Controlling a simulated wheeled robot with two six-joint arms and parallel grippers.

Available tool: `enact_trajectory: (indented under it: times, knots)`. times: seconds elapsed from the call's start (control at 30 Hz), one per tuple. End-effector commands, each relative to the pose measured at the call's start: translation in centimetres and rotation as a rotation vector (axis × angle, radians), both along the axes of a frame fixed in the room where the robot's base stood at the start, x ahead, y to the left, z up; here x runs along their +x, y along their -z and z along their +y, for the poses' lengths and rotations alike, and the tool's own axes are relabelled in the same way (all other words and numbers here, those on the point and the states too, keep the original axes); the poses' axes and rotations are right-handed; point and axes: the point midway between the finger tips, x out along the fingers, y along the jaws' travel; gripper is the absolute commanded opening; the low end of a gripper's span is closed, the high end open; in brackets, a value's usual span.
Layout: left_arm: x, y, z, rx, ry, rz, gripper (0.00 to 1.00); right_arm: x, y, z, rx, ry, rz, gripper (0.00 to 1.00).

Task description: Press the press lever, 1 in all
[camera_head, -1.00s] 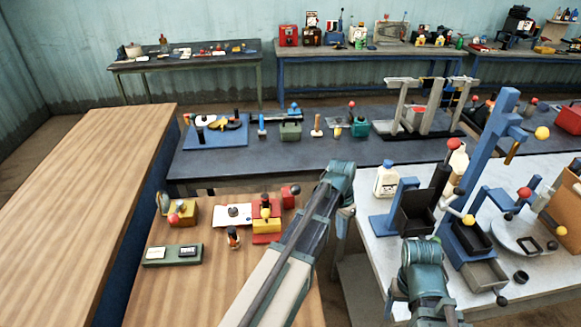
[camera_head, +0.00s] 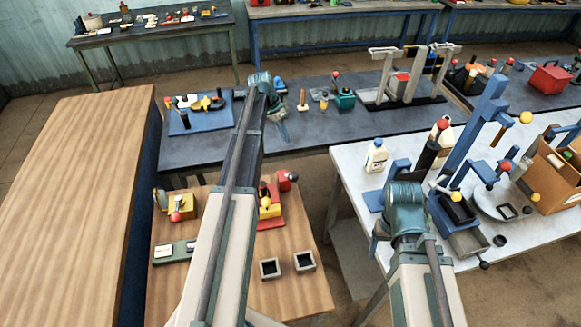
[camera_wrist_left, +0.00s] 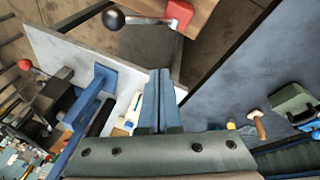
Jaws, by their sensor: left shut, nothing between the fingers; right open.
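A tall blue press-like frame (camera_head: 482,115) stands on the white table at the right, with a yellow-ball-ended lever (camera_head: 526,117) near its top. Further red- and yellow-ended levers are around it; I cannot tell for certain which is the press lever. My left gripper (camera_head: 283,131) is over the dark middle table, well left of the frame. Its fingers (camera_wrist_left: 158,100) are shut with nothing between them in the left wrist view. My right gripper (camera_head: 376,238) is open at the white table's near left edge, partly hidden by its wrist, left of the frame.
A red block with a dark-ball lever (camera_head: 288,180) sits on the small wooden table, where several small items and two black square holders stand. A white bottle (camera_head: 376,156) and a cardboard box (camera_head: 555,175) stand on the white table. A long wooden table (camera_head: 80,200) is clear at left.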

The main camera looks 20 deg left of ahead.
Motion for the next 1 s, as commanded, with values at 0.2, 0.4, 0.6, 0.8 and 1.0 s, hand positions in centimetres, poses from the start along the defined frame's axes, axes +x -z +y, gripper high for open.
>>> enact_trajectory:
  times: [0.2, 0.4, 0.6, 0.8, 1.0]
  knots:
    - [0.0, 0.0, 0.0, 0.0, 0.0, -0.001, 0.0, 0.0, 0.0, 0.0, 0.0, 0.0, 0.0, 0.76]
    - [-0.1, 0.1, -0.1, 0.0, 0.0, 0.0, 0.0, 0.0, 0.1, 0.0, 0.0, 0.0, 0.0, 0.76]
    - [-0.7, 0.9, -0.5, 0.0, 0.0, 0.0, 0.0, 0.0, 0.9, 0.0, 0.0, 0.0, 0.0, 0.76]
    - [-1.9, 2.4, -1.5, 0.0, 0.001, 0.0, 0.0, 0.0, 2.4, 0.0, -0.001, -0.001, 0.0, 0.76]
    - [-3.6, 4.3, -2.7, 0.0, 0.001, 0.0, 0.0, 0.0, 4.3, 0.0, -0.001, -0.005, 0.0, 0.76]
